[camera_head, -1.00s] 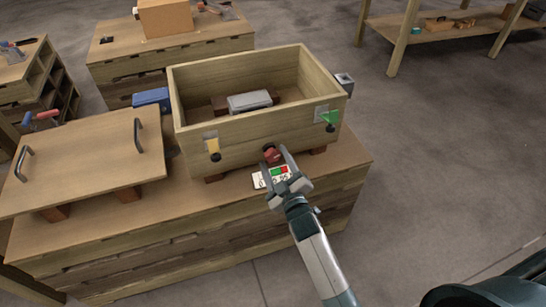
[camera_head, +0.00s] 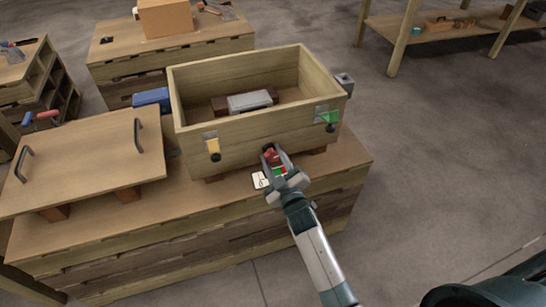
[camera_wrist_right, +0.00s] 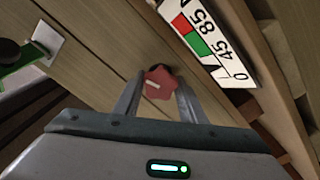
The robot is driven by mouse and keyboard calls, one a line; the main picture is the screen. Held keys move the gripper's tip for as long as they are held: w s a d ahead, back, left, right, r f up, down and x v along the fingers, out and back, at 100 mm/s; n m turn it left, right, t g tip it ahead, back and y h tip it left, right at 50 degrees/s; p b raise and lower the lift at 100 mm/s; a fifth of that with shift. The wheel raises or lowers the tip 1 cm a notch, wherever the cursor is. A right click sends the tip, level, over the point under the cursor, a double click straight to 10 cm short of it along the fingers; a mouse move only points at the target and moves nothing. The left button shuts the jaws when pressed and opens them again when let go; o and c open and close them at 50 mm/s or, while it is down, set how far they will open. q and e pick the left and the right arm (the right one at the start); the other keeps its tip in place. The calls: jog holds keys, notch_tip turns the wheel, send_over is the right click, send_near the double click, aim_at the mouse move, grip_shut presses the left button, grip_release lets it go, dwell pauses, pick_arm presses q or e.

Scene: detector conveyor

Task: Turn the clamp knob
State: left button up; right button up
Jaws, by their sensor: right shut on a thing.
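The red clamp knob (camera_head: 270,156) sits on the front wall of the wooden box (camera_head: 245,148), low down. In the right wrist view the knob (camera_wrist_right: 160,83) is a lobed red piece with a pale mark on its face. My right gripper (camera_head: 273,154) is shut on the knob, with one finger on each side; its fingers also show in the right wrist view (camera_wrist_right: 160,98). A white label plate with red and green fields (camera_wrist_right: 205,42) lies beside the knob and is partly covered by the gripper in the head view (camera_head: 262,180). My left gripper is not in view.
A yellow latch (camera_head: 213,146) and a green latch (camera_head: 328,117) are on the box front. A grey block (camera_head: 250,101) lies inside the box. A wooden lid with two handles (camera_head: 85,165) rests to the left. A blue object (camera_head: 151,97) stands behind it.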

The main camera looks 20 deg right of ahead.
jog(key=shift+r+m+p, duration=0.1)
jog(key=shift+m+p, duration=0.25)
jog(key=shift+m, duration=0.45)
pick_arm(q)
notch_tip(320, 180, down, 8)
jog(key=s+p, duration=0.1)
jog(key=p, duration=0.1)
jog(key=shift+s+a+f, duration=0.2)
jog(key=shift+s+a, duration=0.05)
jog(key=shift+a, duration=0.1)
pick_arm(e)
jog(key=shift+m, duration=2.1)
jog(key=o, duration=1.1)
jog(key=shift+c, duration=0.2)
jog(key=shift+s, duration=0.15)
